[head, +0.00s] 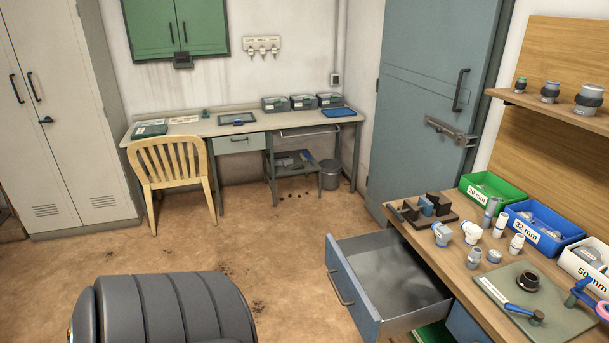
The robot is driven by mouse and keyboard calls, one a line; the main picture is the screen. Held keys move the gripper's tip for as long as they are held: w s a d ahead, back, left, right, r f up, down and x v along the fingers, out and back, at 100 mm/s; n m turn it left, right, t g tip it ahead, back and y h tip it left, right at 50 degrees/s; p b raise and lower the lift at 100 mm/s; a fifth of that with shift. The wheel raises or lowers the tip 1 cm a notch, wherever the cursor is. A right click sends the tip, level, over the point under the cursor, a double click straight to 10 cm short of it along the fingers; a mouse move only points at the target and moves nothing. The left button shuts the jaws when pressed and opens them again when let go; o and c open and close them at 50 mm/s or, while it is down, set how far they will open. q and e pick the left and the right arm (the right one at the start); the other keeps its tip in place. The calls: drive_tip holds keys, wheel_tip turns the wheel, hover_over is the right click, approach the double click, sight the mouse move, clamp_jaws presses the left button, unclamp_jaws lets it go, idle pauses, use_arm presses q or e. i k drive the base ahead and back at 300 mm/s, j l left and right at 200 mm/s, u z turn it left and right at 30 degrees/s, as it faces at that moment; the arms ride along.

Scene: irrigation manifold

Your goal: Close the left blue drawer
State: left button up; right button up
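The left blue drawer (347,291) is under the wooden workbench at the lower right of the head view. It is pulled far out, with its blue front and metal handle facing left. Its grey inside shows and looks empty. A second blue drawer front (466,325) shows partly under the bench, to the right of the open one; the frame cuts it off. Neither of my grippers shows in this view.
The workbench top (445,262) holds fittings, a green mat (560,320), and green, blue and white bins. Something green lies below the open drawer. A dark ribbed shape (165,310) fills the bottom left; I cannot tell what it is. The floor between is clear.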

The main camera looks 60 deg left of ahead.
sight(388, 291)
drive_tip(key=u, duration=1.5)
